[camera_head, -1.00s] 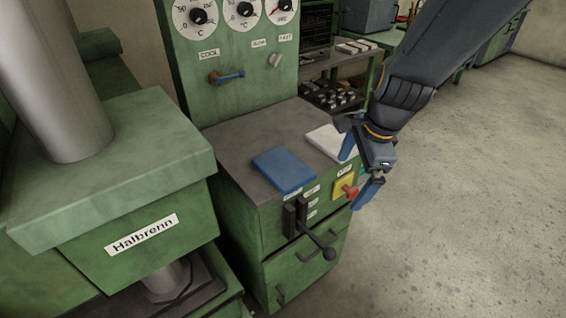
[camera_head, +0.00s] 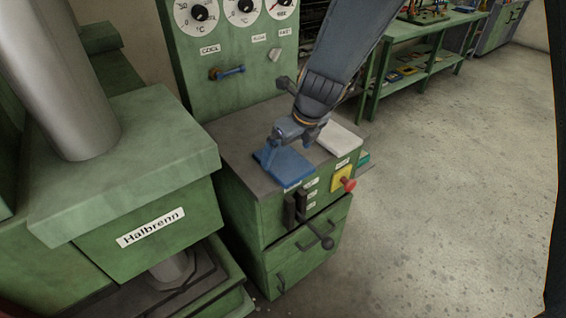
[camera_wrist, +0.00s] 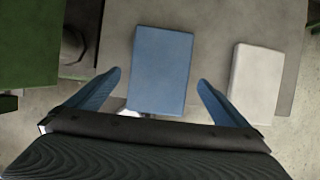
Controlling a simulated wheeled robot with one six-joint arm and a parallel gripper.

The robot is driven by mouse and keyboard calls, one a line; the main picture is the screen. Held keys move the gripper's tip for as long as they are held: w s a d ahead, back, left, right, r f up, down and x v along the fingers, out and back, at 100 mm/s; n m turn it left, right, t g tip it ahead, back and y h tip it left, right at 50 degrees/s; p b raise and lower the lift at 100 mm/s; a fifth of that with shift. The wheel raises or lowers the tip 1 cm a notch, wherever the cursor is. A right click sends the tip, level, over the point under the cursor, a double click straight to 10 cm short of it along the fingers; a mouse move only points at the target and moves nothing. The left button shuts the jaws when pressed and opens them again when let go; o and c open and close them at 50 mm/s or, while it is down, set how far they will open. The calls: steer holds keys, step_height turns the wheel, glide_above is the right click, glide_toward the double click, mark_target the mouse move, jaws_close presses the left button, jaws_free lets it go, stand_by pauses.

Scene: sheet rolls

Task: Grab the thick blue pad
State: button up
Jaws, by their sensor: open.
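The thick blue pad (camera_head: 287,168) lies flat on the grey top of the green cabinet, near its front edge. In the wrist view the blue pad (camera_wrist: 160,72) sits between and beyond my two blue fingers. My gripper (camera_head: 282,140) is above the pad in the head view and hides part of it. In the wrist view my gripper (camera_wrist: 160,84) is open, with a finger on each side of the pad's near end and gaps between. I cannot tell how high the fingers are above the top.
A white pad (camera_head: 340,138) lies to the right of the blue pad. The cabinet front has a black lever (camera_head: 318,235) and a red button (camera_head: 348,184). A panel with dials (camera_head: 240,50) rises behind. A green press (camera_head: 125,165) stands at the left.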

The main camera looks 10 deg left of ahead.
mark_target(283, 160)
steer(key=x, duration=0.4)
steer(key=shift+r+b, duration=0.1)
steer(key=shift+b, duration=0.25)
steer(key=c, duration=1)
steer(key=shift+r, duration=0.1)
